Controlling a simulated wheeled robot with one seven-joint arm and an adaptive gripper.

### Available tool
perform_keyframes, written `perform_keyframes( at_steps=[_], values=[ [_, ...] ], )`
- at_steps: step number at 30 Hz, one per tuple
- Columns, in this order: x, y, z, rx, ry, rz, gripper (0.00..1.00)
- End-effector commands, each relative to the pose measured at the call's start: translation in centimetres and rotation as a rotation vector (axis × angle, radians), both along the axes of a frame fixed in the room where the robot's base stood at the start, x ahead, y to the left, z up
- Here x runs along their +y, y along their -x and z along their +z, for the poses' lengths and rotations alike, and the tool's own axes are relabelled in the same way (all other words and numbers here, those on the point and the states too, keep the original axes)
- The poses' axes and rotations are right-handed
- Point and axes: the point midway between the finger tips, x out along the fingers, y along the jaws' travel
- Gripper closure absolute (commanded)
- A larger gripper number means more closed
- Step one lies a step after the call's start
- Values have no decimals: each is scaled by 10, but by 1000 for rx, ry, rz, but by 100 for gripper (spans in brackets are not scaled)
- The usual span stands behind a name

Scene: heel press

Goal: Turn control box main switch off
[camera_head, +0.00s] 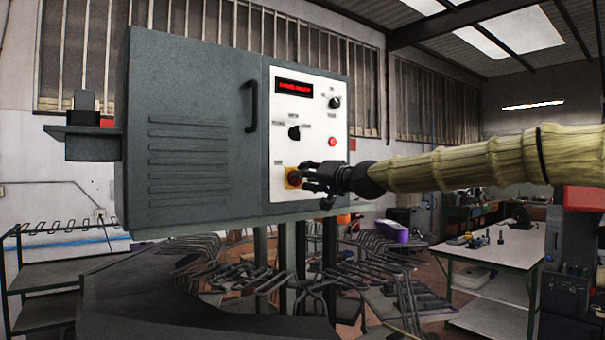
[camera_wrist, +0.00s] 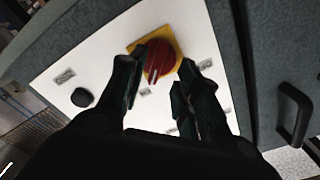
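The grey control box (camera_head: 190,110) carries a white panel (camera_head: 335,135) on its right front. The main switch, a red rotary knob on a yellow square plate, sits low on that panel (camera_head: 292,178). It also shows in the wrist view (camera_wrist: 157,58), where its raised grip looks tilted. My gripper (camera_head: 305,178) comes from the right, at the switch in the head view. In the wrist view my gripper (camera_wrist: 163,75) has its fingers apart, one on each side of the knob's near part. I cannot tell whether either finger touches the knob.
Above the switch are a black selector (camera_head: 294,132), a red button (camera_head: 332,142), another black knob (camera_head: 334,102) and a lit red display (camera_head: 294,87). A black door handle (camera_head: 252,106) stands out at left. A white-topped table (camera_head: 490,248) stands at right.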

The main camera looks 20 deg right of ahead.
Motion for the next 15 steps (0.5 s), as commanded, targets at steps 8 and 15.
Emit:
perform_keyframes(
  at_steps=[8,15],
  values=[
    [7,-21,-3,4,-2,1,67],
    [8,-22,-3,3,-1,1,67]
  ],
)
